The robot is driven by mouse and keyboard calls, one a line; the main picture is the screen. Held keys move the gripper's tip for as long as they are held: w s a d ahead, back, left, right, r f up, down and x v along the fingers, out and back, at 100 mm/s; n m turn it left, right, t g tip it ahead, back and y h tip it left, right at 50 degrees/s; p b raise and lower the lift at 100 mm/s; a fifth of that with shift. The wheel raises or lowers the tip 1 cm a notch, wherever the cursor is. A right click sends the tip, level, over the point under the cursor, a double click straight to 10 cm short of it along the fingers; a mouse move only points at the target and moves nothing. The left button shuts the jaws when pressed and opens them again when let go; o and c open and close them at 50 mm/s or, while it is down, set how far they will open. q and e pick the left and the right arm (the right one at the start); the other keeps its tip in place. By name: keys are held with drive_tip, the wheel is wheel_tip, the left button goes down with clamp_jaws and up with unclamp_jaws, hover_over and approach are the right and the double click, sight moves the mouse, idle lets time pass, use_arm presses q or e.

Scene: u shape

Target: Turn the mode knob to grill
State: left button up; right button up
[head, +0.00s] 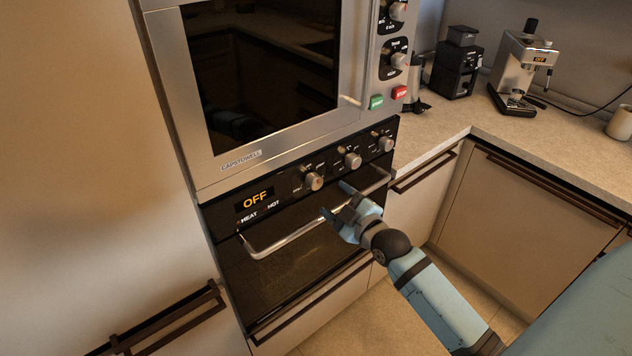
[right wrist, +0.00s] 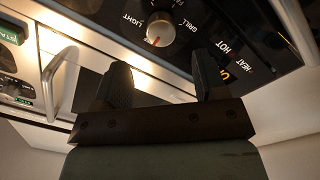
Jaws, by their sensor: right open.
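The mode knob (head: 314,181) is the leftmost of the oven's three silver knobs, beside the orange OFF display. In the right wrist view the knob (right wrist: 160,28) shows near the top, with LIGHT and GRILL lettering around it and a small red mark on its face. My right gripper (head: 333,200) is open and empty, in front of the oven just below and to the right of the knob. In the right wrist view its two fingertips (right wrist: 163,78) are spread apart, with the knob beyond them and not between them. My left gripper is not in view.
The oven's bar handle (head: 300,235) runs close below the knobs, near my right gripper. A microwave (head: 260,75) sits directly above the panel. A counter (head: 450,125) with a coffee machine (head: 522,65) and grinder (head: 456,65) is to the right. Floor shows below.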

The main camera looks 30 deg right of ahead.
sight(318, 184)
drive_tip(key=w, duration=0.6)
drive_tip(key=shift+w+a+p, duration=0.15)
drive_tip(key=shift+w+p, duration=0.1)
drive_tip(key=shift+p, duration=0.1)
drive_tip(key=shift+w, duration=0.65)
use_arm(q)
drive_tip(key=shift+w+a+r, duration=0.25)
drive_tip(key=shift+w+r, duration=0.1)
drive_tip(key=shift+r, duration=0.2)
use_arm(e)
drive_tip(key=shift+f, duration=0.1)
drive_tip(key=shift+c, duration=0.6)
drive_tip(key=c, duration=0.8)
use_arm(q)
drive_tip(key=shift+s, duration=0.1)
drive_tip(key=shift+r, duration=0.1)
